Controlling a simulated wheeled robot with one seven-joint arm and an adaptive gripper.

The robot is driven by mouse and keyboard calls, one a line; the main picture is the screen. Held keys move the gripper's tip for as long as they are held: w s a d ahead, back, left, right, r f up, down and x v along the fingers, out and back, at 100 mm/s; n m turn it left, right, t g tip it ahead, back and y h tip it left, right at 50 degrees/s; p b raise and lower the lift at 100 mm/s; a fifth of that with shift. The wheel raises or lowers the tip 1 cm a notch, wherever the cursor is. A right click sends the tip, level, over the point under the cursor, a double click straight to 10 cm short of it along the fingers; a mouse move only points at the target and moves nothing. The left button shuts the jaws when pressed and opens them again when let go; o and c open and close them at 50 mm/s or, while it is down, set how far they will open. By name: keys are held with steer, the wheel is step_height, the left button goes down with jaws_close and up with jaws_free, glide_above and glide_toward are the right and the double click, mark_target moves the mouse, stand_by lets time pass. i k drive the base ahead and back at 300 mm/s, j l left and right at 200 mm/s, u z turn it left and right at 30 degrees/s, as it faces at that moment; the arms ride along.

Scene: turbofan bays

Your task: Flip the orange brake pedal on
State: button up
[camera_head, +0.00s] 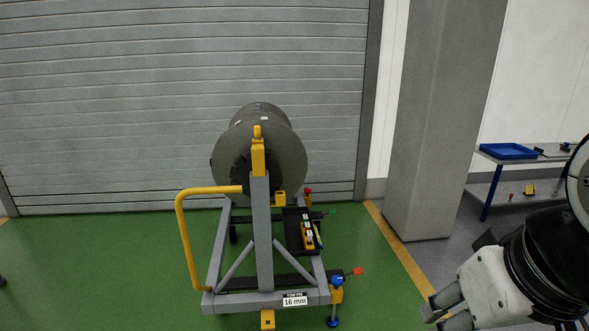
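A small orange-red pedal (357,271) sticks out to the right at the lower right of a grey wheeled stand, on a short dark arm. It is small in view, and its exact tilt is hard to tell. The grey stand (262,230) carries a large dark grey drum (270,140). My gripper (437,318) is at the bottom right, to the right of the pedal and apart from it. Its two grey fingers point left with a gap between them, and nothing shows in the gap. The lower finger is partly cut off by the picture edge.
A blue knob (337,281) on a yellow bracket sits just left of the pedal. A green-tipped lever (331,212) and a red knob (307,191) are higher up. A yellow handle (183,240) is at left. A grey pillar (440,120) and a table with a blue tray (508,151) stand at right.

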mark_target(358, 271)
steer(key=i+j+z, duration=0.15)
steer(key=i+z, duration=0.2)
steer(key=i, duration=0.35)
steer(key=l+u, duration=0.45)
steer(key=l, duration=1.05)
steer(key=l+u, duration=0.2)
steer(key=l, duration=0.45)
steer(key=l+u, duration=0.15)
steer(key=l, duration=0.45)
steer(key=k+l+u, duration=0.2)
steer(key=l, duration=0.4)
steer(key=i+l+u, duration=0.1)
steer(key=l, duration=0.25)
steer(key=i+l, duration=0.3)
steer(key=i+l+u, duration=0.15)
steer(key=l, duration=0.25)
steer(key=i+l, duration=0.2)
steer(key=l, duration=0.2)
steer(key=i+l+u, duration=0.15)
steer(key=l, duration=0.2)
steer(key=i+l+u, duration=0.2)
steer(key=i+l, duration=0.45)
steer(key=i+l+u, duration=0.15)
steer(key=i+l, duration=0.5)
steer(key=l, duration=0.1)
